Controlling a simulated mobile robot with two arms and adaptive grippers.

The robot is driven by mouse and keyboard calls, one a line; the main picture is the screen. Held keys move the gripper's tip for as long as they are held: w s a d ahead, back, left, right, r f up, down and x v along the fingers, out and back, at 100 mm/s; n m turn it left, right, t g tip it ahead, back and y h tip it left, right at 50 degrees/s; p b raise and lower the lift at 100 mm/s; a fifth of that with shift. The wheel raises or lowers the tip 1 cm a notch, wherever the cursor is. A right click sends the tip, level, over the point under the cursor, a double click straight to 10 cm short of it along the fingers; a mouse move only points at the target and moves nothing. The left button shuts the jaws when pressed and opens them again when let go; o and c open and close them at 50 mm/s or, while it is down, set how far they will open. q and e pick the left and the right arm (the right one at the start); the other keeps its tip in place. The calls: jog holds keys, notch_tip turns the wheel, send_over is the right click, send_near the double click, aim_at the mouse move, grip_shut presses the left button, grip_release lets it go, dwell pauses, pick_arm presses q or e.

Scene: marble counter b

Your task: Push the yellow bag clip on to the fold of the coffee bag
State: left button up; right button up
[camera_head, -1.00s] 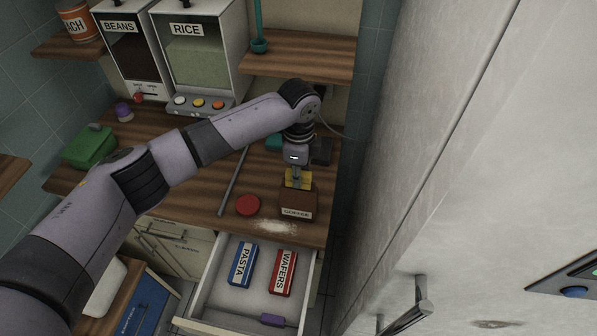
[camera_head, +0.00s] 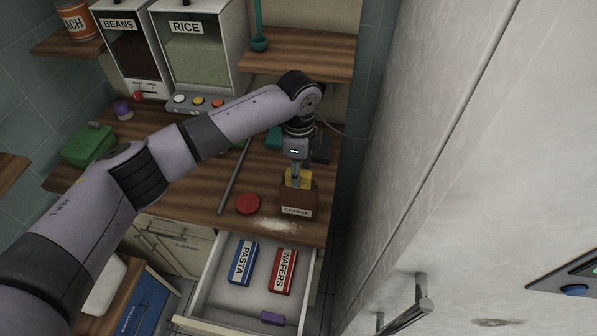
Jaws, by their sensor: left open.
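The brown coffee bag (camera_head: 297,208) stands upright on the wooden counter near its front right edge, its COFFEE label facing me. The yellow bag clip (camera_head: 304,180) is at the top of the bag. Whether it is fully seated on the fold cannot be told at this size. My left gripper (camera_head: 297,180) points down right at the clip and the bag's top, with its fingers open. The fingers hide part of the clip, and contact is hard to judge. My right gripper is not in view.
A red lid (camera_head: 248,204) and a grey rod (camera_head: 234,177) lie left of the bag. White powder (camera_head: 276,225) is spilled in front. The open drawer (camera_head: 205,295) below holds a PASTA box (camera_head: 243,262) and a WAFERS box (camera_head: 283,271). A tall pale cabinet (camera_head: 470,170) stands right.

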pick_arm(q)
notch_tip(320, 180, up, 10)
jog(key=shift+r, duration=0.2)
jog(key=shift+s+f, duration=0.1)
dwell(0.5)
